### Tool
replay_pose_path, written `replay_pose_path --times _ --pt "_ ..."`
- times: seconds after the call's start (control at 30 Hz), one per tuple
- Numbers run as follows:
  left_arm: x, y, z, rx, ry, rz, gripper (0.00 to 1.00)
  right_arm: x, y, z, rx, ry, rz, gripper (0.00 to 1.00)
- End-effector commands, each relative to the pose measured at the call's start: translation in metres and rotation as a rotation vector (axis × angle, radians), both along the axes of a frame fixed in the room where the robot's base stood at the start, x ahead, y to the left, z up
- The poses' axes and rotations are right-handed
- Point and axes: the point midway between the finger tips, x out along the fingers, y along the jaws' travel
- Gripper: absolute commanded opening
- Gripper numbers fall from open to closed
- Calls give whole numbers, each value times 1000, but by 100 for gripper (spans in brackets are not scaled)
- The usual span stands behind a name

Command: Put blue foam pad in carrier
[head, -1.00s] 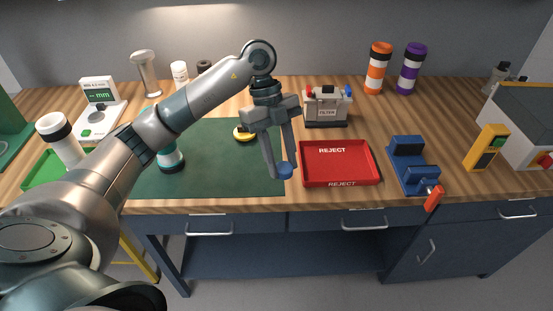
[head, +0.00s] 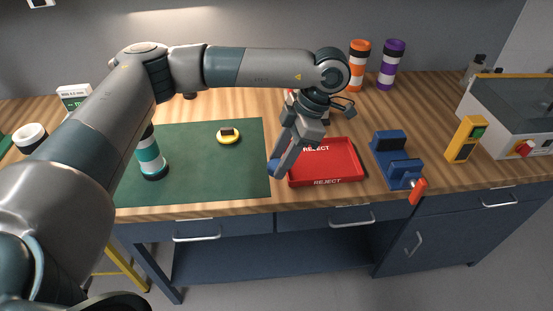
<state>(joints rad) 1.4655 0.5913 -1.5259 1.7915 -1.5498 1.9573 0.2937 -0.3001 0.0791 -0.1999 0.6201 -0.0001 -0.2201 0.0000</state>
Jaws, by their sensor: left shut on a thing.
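My left gripper (head: 279,167) points down at the left edge of the red tray, with its jaws shut on the small blue foam pad (head: 273,167). A teal-and-white striped carrier (head: 149,152) stands upright on the mat, to the left of the gripper and partly behind my arm. Orange (head: 358,64) and purple (head: 391,66) striped carriers stand at the back right. Which carrier is meant cannot be told. My right gripper is not in view.
The green mat (head: 205,180) has free room around a yellow disc (head: 228,138) with a dark knob. The red REJECT tray (head: 350,174) looks empty. A blue fixture (head: 398,168) with an orange handle stands right of it. A white container (head: 30,138) is at far left.

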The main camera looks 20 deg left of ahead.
Motion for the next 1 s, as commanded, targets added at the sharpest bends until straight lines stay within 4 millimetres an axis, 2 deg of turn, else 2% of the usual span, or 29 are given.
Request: replay_pose_path --times 0.2,0.6,1.0 --pt "2 -6 2 0 -1 -458 13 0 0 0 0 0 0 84" --pt "5 -12 3 -7 2 -1170 13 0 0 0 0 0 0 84" --pt "9 -15 8 -2 1 -1680 13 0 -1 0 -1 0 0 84"
